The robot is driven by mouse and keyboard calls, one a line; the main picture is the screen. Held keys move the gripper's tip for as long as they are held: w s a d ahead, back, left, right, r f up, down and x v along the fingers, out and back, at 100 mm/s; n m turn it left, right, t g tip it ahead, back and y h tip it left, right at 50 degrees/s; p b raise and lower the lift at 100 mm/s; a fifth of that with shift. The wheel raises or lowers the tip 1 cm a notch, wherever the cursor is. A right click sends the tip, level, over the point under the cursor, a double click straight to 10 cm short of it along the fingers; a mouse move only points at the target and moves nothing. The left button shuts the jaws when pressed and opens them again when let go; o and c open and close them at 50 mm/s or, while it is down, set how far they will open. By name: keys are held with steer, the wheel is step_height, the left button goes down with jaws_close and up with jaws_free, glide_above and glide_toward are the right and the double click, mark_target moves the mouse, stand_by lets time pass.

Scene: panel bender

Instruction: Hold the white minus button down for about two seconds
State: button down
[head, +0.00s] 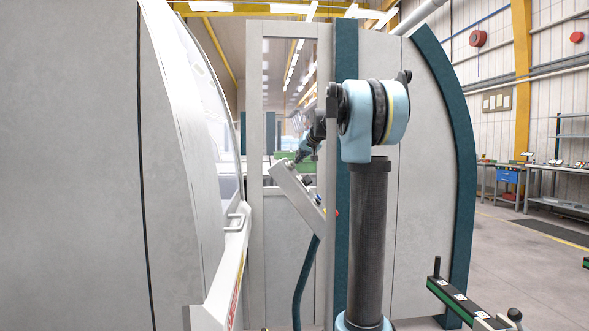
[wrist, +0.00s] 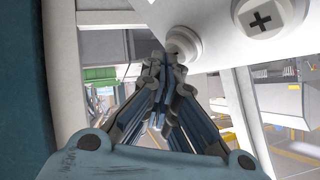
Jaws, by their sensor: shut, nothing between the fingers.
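In the wrist view my gripper (wrist: 166,60) is shut and empty, its fingertips pointing at the panel. A round white button (wrist: 183,42) on a raised collar is right at the fingertips, which partly cover it. Its symbol is hidden, and I cannot tell whether the tips touch it or whether it is pressed in. A second white button with a black plus sign (wrist: 262,18) is to its right, clear of the gripper. In the head view the tilted control panel (head: 294,188) stands at the centre, with my gripper (head: 303,154) near its upper end; the white buttons cannot be made out there.
A large grey machine body with a curved door and handle (head: 237,217) stands to the left of the panel. A white-framed glass panel (head: 255,110) is behind it. Open floor (head: 530,260) and workbenches (head: 560,190) are on the right.

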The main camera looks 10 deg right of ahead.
steer(key=shift+s+d+r, duration=0.1)
steer(key=shift+d+r, duration=0.25)
steer(key=shift+d, duration=0.1)
steer(key=shift+d+r, duration=0.1)
steer(key=d+r, duration=0.1)
steer(key=s+d+r, duration=0.1)
steer(key=d+r, duration=0.1)
steer(key=shift+d, duration=0.3)
stand_by(0.4)
